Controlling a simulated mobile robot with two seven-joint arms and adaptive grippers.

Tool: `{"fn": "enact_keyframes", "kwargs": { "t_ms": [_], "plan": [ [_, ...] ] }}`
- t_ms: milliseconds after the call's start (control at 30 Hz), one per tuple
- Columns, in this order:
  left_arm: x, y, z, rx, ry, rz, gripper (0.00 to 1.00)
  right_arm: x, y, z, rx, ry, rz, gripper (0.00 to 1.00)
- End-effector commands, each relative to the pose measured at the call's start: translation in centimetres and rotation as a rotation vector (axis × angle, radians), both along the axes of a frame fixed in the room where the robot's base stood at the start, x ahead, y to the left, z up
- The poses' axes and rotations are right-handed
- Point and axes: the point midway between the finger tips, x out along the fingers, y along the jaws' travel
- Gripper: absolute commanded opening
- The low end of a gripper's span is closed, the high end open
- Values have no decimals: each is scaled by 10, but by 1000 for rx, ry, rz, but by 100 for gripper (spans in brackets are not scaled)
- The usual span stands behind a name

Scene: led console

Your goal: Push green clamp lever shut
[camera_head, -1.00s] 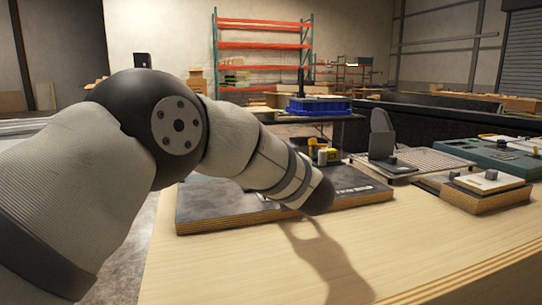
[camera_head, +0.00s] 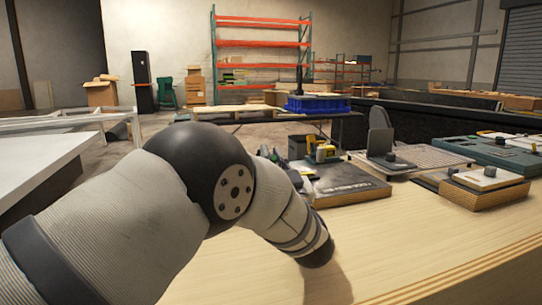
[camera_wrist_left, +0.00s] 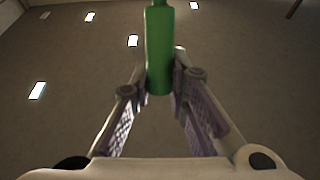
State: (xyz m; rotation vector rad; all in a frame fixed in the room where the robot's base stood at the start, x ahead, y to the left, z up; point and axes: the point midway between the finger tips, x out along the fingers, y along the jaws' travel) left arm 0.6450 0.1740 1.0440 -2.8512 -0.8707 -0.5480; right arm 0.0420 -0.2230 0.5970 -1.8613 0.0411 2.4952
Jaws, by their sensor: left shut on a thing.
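In the left wrist view, the green clamp lever (camera_wrist_left: 159,48) stands upright as a long green bar, with its upper end cut off by the frame. My left gripper (camera_wrist_left: 164,82) is shut on its lower end, one finger on each side. In the head view, my left arm comes in from the left and its elbow and forearm cover part of the bench. I cannot clearly make out the gripper or the lever there. The clamp's base is hidden too. My right gripper is not in view.
A dark board with a wooden edge (camera_head: 352,196) lies on the light wood bench (camera_head: 420,250), with a yellow and black part (camera_head: 325,152) at its back. A plate on a wooden block (camera_head: 487,190) sits to the right. The front of the bench is clear.

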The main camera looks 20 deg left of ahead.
Motion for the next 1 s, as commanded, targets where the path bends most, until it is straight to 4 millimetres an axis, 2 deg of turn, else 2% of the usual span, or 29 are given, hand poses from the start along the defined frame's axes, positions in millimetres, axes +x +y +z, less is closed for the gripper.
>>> {"fn": "enact_keyframes", "kwargs": {
  "t_ms": [167,200,267,533,633,900,1000],
  "plan": [
    [0,0,0,-5,4,-1,0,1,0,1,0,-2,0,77],
    [0,0,0,-5,4,-1,22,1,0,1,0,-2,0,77],
    [0,0,0,-5,5,0,36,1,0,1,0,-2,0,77],
    [0,0,0,-5,5,0,37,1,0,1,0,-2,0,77],
    [0,0,8,-4,4,1,37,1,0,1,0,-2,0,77],
    [0,0,72,-5,2,0,37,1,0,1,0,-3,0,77],
    [0,0,89,-5,4,-1,37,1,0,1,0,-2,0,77]
  ]
}}
